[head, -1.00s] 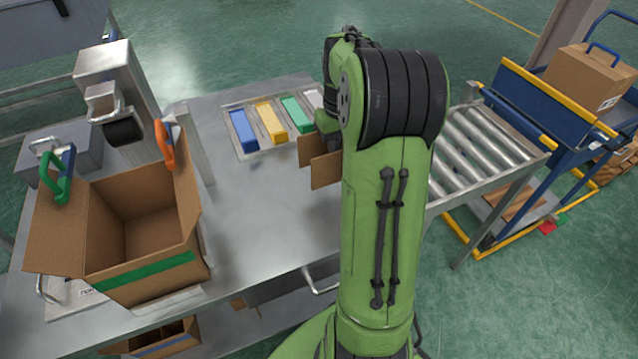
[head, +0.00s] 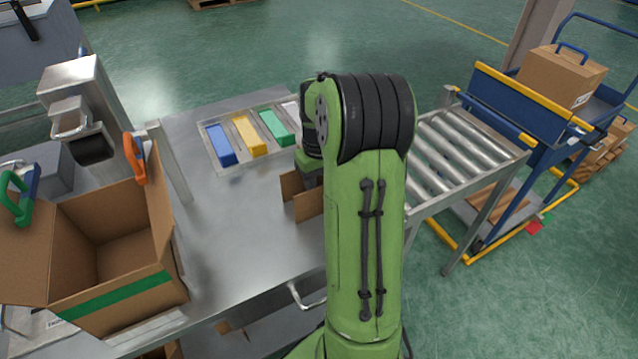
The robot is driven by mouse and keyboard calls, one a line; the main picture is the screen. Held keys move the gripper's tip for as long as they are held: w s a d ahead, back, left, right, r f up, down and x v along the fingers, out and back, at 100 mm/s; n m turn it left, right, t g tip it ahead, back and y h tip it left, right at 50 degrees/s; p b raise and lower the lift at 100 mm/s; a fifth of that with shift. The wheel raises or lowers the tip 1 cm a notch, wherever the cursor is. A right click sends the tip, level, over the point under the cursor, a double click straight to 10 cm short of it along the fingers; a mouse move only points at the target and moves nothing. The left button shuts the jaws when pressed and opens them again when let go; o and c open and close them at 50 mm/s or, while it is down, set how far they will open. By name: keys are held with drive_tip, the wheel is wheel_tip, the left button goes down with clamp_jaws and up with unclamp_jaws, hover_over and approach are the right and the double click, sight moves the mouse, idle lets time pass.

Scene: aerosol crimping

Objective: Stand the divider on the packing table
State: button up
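The divider (head: 309,205) is a brown cardboard piece with crossed panels. It shows just left of my green arm, over the metal packing table (head: 240,235), and its right part is hidden behind the arm. My gripper (head: 312,178) is mostly hidden behind the arm, with a small grey-green part showing directly above the divider. Its fingers are out of sight, so I cannot tell whether they grip the divider. I also cannot tell whether the divider touches the table top.
An open carton (head: 115,255) with a green stripe stands at the table's left, beside a metal press-like machine (head: 85,110). A tray (head: 212,168) of coloured blocks lies at the back. A roller conveyor (head: 465,150) runs right towards a blue cart (head: 535,110). The table's middle is clear.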

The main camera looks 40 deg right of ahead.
wheel_tip(320, 180, up, 12)
drive_tip(key=p, duration=0.5)
drive_tip(key=shift+r, duration=0.2)
drive_tip(key=s+a+r+n+t+h, duration=0.1)
drive_tip(key=s+a+r, duration=0.15)
drive_tip(key=a, duration=0.45)
drive_tip(key=s+a+r+n+t, duration=0.1)
drive_tip(key=s+a+r, duration=0.1)
drive_tip(key=a+r, duration=0.35)
drive_tip(key=s+a+f+n+t+y, duration=0.1)
drive_tip(key=s+a+f+t, duration=0.2)
drive_tip(key=s+a, duration=0.8)
drive_tip(key=shift+a+t, duration=0.15)
drive_tip(key=shift+t, duration=0.15)
